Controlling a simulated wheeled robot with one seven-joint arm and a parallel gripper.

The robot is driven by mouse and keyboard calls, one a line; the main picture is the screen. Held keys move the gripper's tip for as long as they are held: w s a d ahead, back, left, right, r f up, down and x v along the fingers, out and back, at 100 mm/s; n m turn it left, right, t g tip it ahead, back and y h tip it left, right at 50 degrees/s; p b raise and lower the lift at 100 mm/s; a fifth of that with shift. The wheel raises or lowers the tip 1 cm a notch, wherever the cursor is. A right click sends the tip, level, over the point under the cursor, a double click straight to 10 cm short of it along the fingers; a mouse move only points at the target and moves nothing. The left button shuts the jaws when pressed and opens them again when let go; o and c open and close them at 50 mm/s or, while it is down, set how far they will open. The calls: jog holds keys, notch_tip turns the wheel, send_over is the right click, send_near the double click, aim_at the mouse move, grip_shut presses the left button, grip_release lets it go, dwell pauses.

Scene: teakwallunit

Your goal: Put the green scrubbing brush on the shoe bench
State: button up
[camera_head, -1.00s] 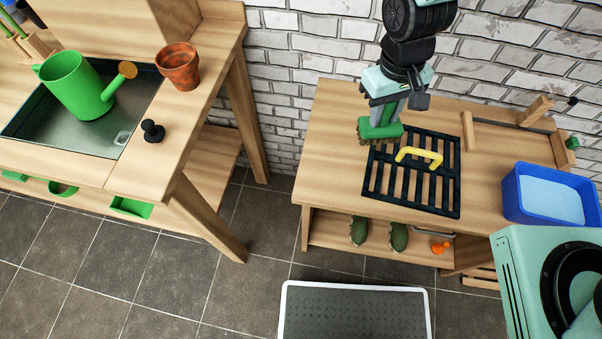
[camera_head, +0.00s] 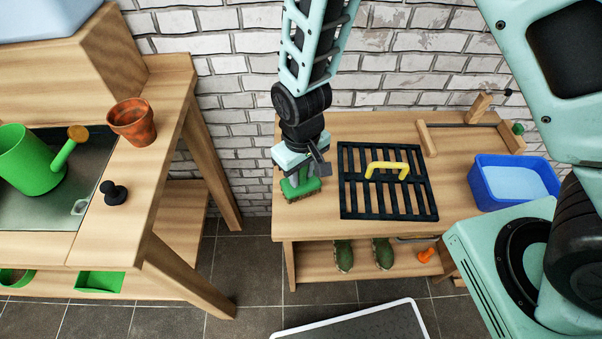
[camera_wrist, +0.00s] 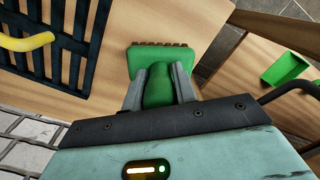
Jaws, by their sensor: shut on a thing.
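The green scrubbing brush (camera_head: 299,189) is in my gripper (camera_head: 297,176), at the left end of the wooden shoe bench (camera_head: 300,222). In the wrist view the brush (camera_wrist: 160,58) shows its green block and brown bristle edge. The fingers of my gripper (camera_wrist: 159,88) are shut on its green handle from both sides. The brush is over the bench top, left of the black grate; whether its bristles touch the wood I cannot tell.
A black grate (camera_head: 359,200) with a yellow handle (camera_head: 386,170) lies on the bench. A blue basin (camera_head: 480,190) stands at its right end. Boots (camera_head: 343,256) are on the lower shelf. A potting table with a terracotta pot (camera_head: 132,121) and green watering can (camera_head: 28,163) stands left, across a gap.

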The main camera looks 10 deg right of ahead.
jog(key=shift+f, duration=0.5)
jog(key=shift+f, duration=0.1)
jog(key=o, duration=1)
jog(key=shift+o, duration=0.2)
notch_tip(320, 180, up, 12)
jog(key=shift+f, duration=0.1)
jog(key=s+d+r+n, duration=0.1)
jog(key=s+d+r, duration=0.1)
jog(key=s+r, duration=0.3)
jog(key=s+d+r+n, duration=0.1)
jog(key=s+d+r, duration=0.2)
jog(key=s+r, duration=0.3)
jog(key=s, duration=0.5)
jog(key=shift+y, duration=0.3)
jog(key=shift+w+r, duration=0.1)
